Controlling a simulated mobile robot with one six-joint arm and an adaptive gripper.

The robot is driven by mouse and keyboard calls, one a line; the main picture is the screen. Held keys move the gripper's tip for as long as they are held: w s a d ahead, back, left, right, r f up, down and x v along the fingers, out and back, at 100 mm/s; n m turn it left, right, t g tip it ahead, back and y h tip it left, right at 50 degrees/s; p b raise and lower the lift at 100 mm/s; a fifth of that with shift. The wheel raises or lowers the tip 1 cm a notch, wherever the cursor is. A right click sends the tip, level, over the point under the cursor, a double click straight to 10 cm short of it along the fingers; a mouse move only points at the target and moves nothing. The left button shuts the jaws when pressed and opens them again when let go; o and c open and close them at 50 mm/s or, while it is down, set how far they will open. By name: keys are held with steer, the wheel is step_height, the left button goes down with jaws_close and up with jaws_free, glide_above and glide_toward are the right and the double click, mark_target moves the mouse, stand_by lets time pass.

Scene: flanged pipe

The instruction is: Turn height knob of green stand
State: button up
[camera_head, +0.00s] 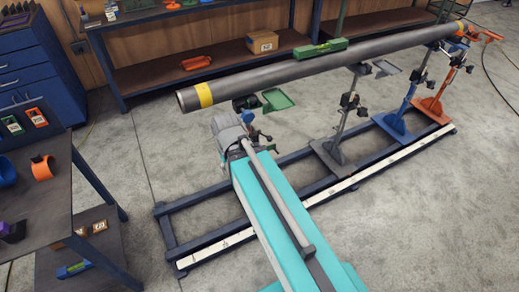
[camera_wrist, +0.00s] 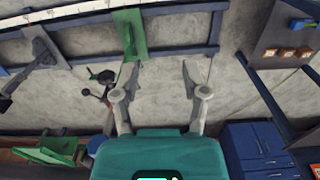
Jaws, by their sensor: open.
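The green stand shows in the head view by its green plate (camera_head: 278,99) below the pipe; my arm hides most of its post and foot. Dark knobs (camera_head: 264,136) sit beside the end of my arm. In the wrist view, a green foot plate (camera_wrist: 130,32) lies on the rail, and dark knobs with a thin handle (camera_wrist: 101,76) are left of my fingers. My gripper (camera_wrist: 161,68) is open, fingers wide apart with nothing seen between them. The knobs appear outside the left finger; I cannot tell whether they touch it.
A long grey pipe (camera_head: 300,66) with a yellow band runs above the stands. Grey (camera_head: 332,153), blue (camera_head: 391,122) and orange (camera_head: 430,106) stands are on the floor frame (camera_head: 187,254) to the right. A workbench (camera_head: 57,184) stands at left. Floor in front is clear.

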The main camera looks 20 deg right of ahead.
steer(key=shift+a, duration=0.15)
steer(key=shift+o, duration=1.2)
steer(key=w+d+f+m+h+b, duration=0.4)
steer(key=w+f+b, duration=0.2)
steer(key=f+b, duration=0.4)
steer(key=w+d+f+m+h+b, duration=0.5)
steer(key=f+b, duration=0.3)
steer(key=b, duration=0.4)
steer(key=w+f+m+h+b, duration=0.4)
steer(key=w+b, duration=0.3)
steer(key=b, duration=0.5)
steer(key=w+f+m+t+h+b, duration=0.1)
steer(key=w+f+m+h+b, duration=0.3)
steer(key=w+b, duration=0.3)
steer(key=f+h+b, duration=0.1)
steer(key=b, duration=0.4)
steer(key=shift+w+a+f, duration=0.15)
steer(key=shift+w+f, duration=0.1)
steer(key=shift+w, duration=0.05)
